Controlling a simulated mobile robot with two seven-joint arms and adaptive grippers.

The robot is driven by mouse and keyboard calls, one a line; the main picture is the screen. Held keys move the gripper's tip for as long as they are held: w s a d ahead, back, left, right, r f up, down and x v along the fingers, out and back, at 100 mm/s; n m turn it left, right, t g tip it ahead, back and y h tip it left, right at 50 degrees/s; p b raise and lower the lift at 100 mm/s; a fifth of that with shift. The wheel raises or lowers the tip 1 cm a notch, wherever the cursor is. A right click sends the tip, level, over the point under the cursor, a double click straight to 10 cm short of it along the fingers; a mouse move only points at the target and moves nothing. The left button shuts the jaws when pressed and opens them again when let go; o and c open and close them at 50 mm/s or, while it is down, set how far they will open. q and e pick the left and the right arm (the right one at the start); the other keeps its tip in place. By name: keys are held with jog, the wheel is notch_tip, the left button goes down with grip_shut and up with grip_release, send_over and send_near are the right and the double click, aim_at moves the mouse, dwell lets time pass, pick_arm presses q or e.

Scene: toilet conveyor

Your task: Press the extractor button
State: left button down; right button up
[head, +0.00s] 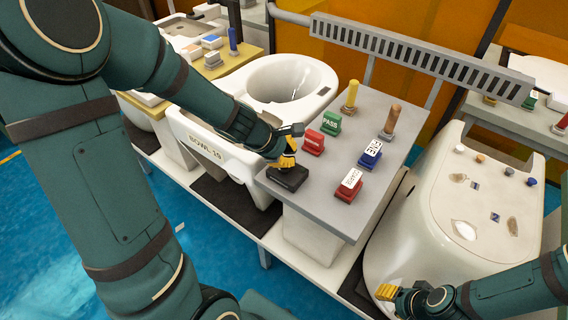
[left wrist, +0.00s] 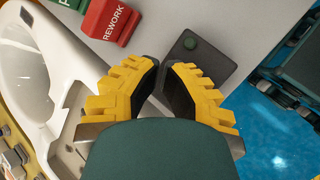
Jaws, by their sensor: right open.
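The extractor button looks to be the dark green round button (left wrist: 190,43) on a black box (left wrist: 205,55) in the left wrist view. In the head view the black box (head: 288,178) sits at the near left corner of the grey table; its button is hidden there. My left gripper (head: 288,150) is just above and behind the box. In the left wrist view its yellow fingers (left wrist: 162,68) converge with their tips nearly together and nothing between them, beside the box's edge. Contact cannot be told. My right gripper (head: 386,292) is open and empty, low at the bottom right.
Red, green and blue stamps stand on the grey table (head: 372,105), with a red one (head: 349,186) near the box. Two upright handles (head: 389,122) stand behind. A white toilet bowl (head: 290,85) is at the left, and a white rounded ceramic piece (head: 450,215) at the right.

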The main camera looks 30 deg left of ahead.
dwell(0.4)
pick_arm(q)
jog(key=shift+f+b, duration=0.35)
jog(key=shift+f, duration=0.15)
jog(key=shift+r+p, duration=0.4)
notch_tip(320, 180, up, 6)
jog(key=p, duration=0.6)
jog(key=shift+r, duration=0.1)
dwell(0.4)
